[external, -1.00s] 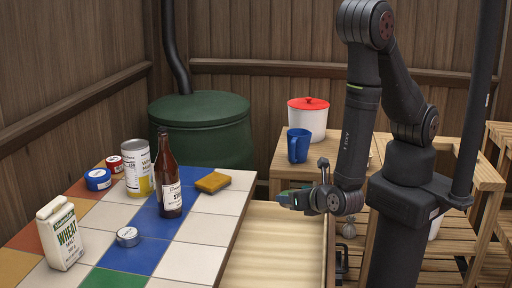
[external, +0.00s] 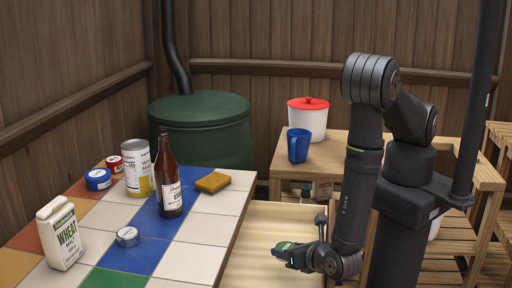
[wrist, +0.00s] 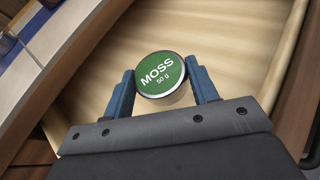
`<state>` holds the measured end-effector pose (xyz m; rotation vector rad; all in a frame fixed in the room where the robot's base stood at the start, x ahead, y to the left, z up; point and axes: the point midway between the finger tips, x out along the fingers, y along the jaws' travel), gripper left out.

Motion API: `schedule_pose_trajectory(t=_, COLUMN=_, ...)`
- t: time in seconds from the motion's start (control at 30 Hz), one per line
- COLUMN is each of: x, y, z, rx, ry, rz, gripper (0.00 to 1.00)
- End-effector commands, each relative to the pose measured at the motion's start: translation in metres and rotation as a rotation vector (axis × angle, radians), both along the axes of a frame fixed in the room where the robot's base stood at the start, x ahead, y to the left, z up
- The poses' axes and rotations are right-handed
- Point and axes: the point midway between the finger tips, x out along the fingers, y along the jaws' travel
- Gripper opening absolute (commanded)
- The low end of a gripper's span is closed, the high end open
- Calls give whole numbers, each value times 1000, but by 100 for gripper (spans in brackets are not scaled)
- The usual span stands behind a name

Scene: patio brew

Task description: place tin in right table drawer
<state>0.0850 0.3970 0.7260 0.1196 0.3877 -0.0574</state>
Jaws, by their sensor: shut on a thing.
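In the external view the green tin (external: 285,246) shows at the tip of my gripper (external: 284,253). The tin is over the open table drawer (external: 262,270), which is pulled out at the right side of the tiled table. The pale wooden drawer floor (wrist: 215,35) looks empty where it shows beneath the tin. Part of the drawer is hidden by my arm.
The tiled table (external: 200,230) holds a brown bottle (external: 169,185), a yellow sponge (external: 212,182), a grey tin (external: 128,237), a wheat carton (external: 60,235), a large can (external: 138,168) and blue (external: 98,180) and red tins (external: 115,164). A wooden bench (external: 340,150) holds a blue mug (external: 298,146) and a white pot (external: 307,121).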

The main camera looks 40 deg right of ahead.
Motion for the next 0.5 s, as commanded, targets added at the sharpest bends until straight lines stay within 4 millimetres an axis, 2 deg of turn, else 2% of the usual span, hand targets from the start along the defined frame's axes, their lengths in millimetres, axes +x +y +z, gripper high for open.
schedule_pose_trajectory(t=0.5, x=0, y=0, z=-8, rx=1, ry=0, rz=0, gripper=30)
